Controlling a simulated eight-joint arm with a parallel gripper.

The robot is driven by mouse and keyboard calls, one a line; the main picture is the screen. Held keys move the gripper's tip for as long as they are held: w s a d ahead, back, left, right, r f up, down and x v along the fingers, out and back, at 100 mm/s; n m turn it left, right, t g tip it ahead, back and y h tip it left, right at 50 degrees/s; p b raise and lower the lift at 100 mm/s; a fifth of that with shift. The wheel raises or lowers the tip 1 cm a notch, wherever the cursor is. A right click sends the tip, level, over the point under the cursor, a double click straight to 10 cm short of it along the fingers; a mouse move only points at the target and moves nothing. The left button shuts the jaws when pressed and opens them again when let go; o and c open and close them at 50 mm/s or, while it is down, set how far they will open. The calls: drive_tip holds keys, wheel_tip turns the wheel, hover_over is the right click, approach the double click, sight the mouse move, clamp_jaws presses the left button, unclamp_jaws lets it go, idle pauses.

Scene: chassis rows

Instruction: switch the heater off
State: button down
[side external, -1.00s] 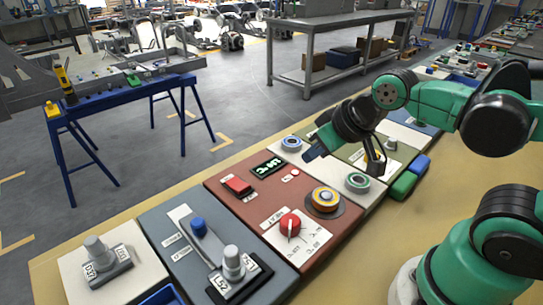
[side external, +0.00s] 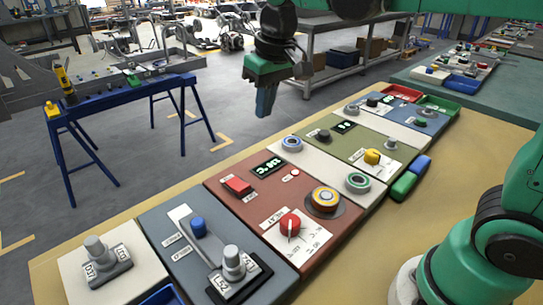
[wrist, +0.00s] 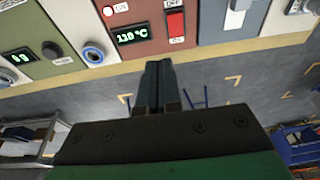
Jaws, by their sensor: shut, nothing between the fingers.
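The heater panel is brownish red (side external: 260,225) and sits in the middle of the row. It carries a red rocker switch (side external: 237,186), a lit green display (side external: 268,167), a small red lamp (side external: 292,173) and a red HEAT knob (side external: 290,224).
A yellow-ringed round control (side external: 325,199) stands beside the HEAT knob. A blue-grey panel (side external: 180,225) with a lever lies left, an olive panel (side external: 350,150) right. A blue trestle (side external: 130,105) stands behind on the floor. The space around my gripper is clear.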

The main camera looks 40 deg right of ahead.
sight(243, 185)
drive_tip(key=w+a+f+g, duration=0.1)
drive_tip(key=w+a+g, duration=0.2)
drive_tip(key=w+g, duration=0.1)
drive_tip(key=shift+w+f, duration=0.2)
drive_tip(key=shift+w, duration=0.65)
drive_tip(key=shift+a+f, duration=0.1)
drive_tip(key=f, duration=0.4)
drive_tip(key=s+f, duration=0.1)
drive_tip(key=f, duration=0.4)
drive_tip(key=s+f, duration=0.1)
drive_tip(key=f, duration=0.3)
drive_tip(key=shift+f, duration=0.35)
